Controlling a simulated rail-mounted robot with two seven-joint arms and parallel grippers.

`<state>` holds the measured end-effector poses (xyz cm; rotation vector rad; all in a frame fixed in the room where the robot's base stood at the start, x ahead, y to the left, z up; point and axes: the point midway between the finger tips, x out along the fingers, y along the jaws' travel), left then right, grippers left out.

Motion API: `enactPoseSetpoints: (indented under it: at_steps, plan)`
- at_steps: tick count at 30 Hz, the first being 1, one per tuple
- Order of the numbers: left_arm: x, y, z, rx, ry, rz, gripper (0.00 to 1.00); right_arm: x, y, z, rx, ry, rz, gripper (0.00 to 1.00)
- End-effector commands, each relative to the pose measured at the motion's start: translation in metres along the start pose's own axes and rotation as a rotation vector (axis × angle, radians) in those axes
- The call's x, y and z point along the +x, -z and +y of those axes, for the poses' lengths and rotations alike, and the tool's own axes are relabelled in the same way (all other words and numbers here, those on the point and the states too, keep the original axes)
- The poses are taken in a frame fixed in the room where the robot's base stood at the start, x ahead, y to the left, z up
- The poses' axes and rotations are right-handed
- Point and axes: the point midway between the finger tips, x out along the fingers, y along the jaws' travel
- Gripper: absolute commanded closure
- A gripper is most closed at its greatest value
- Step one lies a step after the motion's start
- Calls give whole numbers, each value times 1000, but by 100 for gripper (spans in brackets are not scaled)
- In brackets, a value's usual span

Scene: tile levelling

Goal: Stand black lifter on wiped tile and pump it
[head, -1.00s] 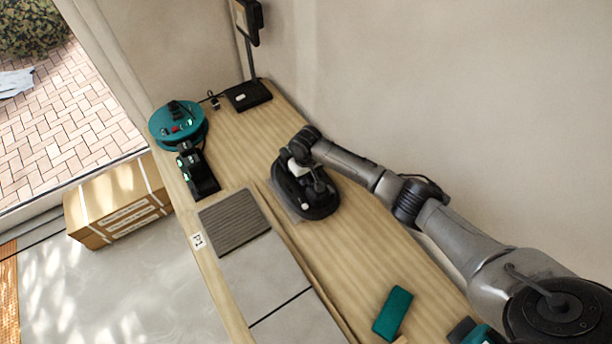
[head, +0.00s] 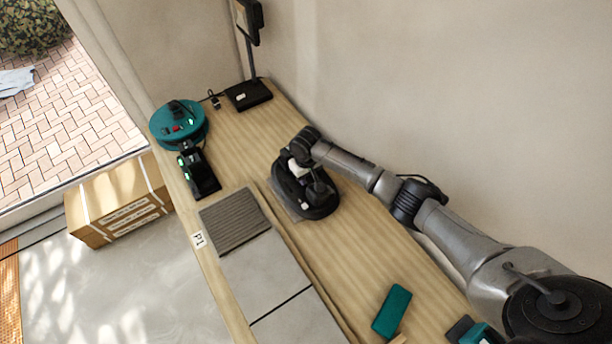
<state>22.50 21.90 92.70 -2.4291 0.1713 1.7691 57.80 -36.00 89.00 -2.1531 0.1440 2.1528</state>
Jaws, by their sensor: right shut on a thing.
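The black lifter (head: 318,207) is an oval suction tool on the wooden bench top, on or just beside a thin grey piece (head: 281,200) that shows at its left edge. My right gripper (head: 304,176) is over the lifter from above and shut on it; its fingers are largely hidden by the wrist and the lifter. Grey tiles (head: 264,271) lie in a row left of the lifter, with a dark ribbed square (head: 234,221) at the row's far end. I cannot tell which tile is wiped. My left gripper is not in view.
A teal round device (head: 178,125) and a black charger-like unit (head: 200,175) stand at the far left. A lamp with a black base (head: 248,95) stands at the back. A teal block (head: 391,311) lies at the front.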

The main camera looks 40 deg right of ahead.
Motion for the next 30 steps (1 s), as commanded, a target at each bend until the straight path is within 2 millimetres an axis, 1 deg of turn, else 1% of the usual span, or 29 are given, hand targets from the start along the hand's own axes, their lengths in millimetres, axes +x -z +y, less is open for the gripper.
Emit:
enactPoseSetpoints:
  at_steps: [29,30]
  plan:
    - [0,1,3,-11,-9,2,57,6,1,0,0,1,3,100]
    - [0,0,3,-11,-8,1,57,6,1,0,0,1,3,74]
